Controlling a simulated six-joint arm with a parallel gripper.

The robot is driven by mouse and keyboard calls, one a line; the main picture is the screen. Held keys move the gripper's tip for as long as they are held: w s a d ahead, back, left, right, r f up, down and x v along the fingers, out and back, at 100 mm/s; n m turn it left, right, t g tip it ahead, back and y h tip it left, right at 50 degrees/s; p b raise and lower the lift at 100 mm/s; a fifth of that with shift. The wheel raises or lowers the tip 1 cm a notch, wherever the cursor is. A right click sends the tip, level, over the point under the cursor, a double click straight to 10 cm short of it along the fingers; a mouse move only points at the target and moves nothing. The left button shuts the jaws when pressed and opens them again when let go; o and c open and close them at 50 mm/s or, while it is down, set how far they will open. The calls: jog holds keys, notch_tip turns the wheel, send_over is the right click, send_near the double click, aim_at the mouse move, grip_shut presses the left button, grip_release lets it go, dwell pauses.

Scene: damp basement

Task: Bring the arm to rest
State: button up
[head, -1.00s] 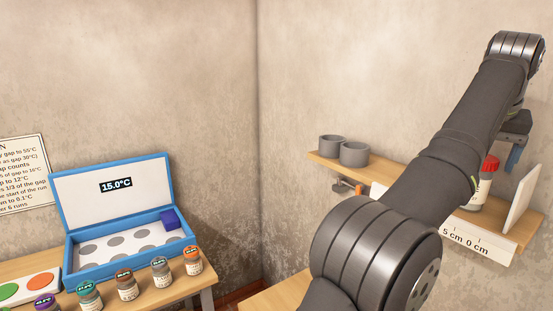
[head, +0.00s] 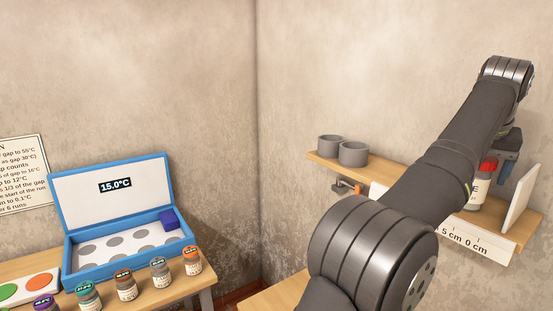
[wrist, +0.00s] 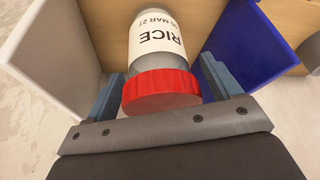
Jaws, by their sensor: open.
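My arm reaches up and right across the head view to my gripper (head: 507,160) at the wall shelf (head: 415,200). The gripper is open. In the wrist view, the fingers of my gripper (wrist: 162,80) stand on either side of a jar with a red lid (wrist: 160,92). Its white label reads RICE, upside down in that view. I cannot tell whether either finger touches the jar. In the head view the jar (head: 478,190) stands on the shelf, partly hidden by my arm and gripper.
A white panel (wrist: 55,60) and a blue panel (wrist: 240,50) flank the jar. Two grey cups (head: 353,153) stand at the shelf's left end. Below left, a blue cooler box (head: 75,262) reading 15.0°C and several small jars (head: 126,285) stand on a table.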

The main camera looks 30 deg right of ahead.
jog(key=shift+r, duration=1.85)
jog(key=shift+a, duration=0.15)
jog(key=shift+w+a+f+n, duration=0.1)
jog(key=shift+a+n, duration=0.2)
jog(key=shift+n, duration=0.2)
jog(key=shift+d, duration=0.1)
jog(key=shift+d+m, duration=0.35)
jog(key=shift+m, duration=0.15)
jog(key=shift+f, duration=2.25)
jog(key=shift+s+a+r, duration=0.25)
jog(key=shift+a+r, duration=0.05)
jog(key=shift+r, duration=0.35)
